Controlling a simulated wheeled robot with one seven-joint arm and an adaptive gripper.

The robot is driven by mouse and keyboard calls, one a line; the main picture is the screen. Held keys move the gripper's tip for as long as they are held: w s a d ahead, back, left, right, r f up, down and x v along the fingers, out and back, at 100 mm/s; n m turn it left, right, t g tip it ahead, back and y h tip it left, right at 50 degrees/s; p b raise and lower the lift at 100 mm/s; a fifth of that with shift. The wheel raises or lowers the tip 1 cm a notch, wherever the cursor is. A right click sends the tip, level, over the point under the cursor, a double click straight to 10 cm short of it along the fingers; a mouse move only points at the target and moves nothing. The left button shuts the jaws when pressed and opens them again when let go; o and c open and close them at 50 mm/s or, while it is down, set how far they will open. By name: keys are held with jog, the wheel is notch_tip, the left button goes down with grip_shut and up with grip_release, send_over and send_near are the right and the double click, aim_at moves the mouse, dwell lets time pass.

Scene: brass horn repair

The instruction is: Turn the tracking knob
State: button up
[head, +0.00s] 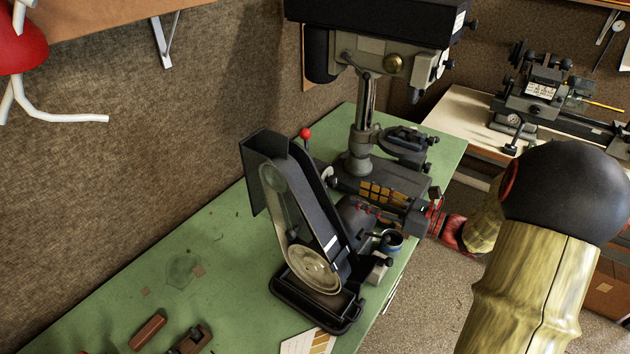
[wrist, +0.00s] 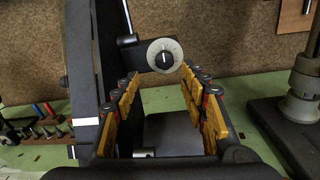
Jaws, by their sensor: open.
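The tracking knob (wrist: 163,55), a round pale dial with a black centre and a white mark, is on the belt sander (wrist: 88,70). In the wrist view it sits just above and beyond the gap between my fingertips, and I see no contact. My gripper (wrist: 159,78) is open and empty, its yellow-padded fingers on either side of the gap. In the head view the belt sander (head: 318,215) stands tilted on the green bench, and my gripper (head: 352,200) reaches in from its right side.
A drill press (head: 362,115) stands behind the sander on the green bench (head: 215,255). A red-tipped lever (head: 305,133) rises near the sander's top. A small blue-rimmed cup (head: 390,241) is close below my gripper.

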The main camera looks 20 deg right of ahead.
aim_at(336, 183)
jog(key=x, duration=0.7)
jog(key=shift+w+d+r+b, duration=0.15)
jog(key=shift+w+b, duration=0.15)
jog(key=shift+w, duration=0.2)
jog(key=shift+c, duration=1.1)
grip_shut()
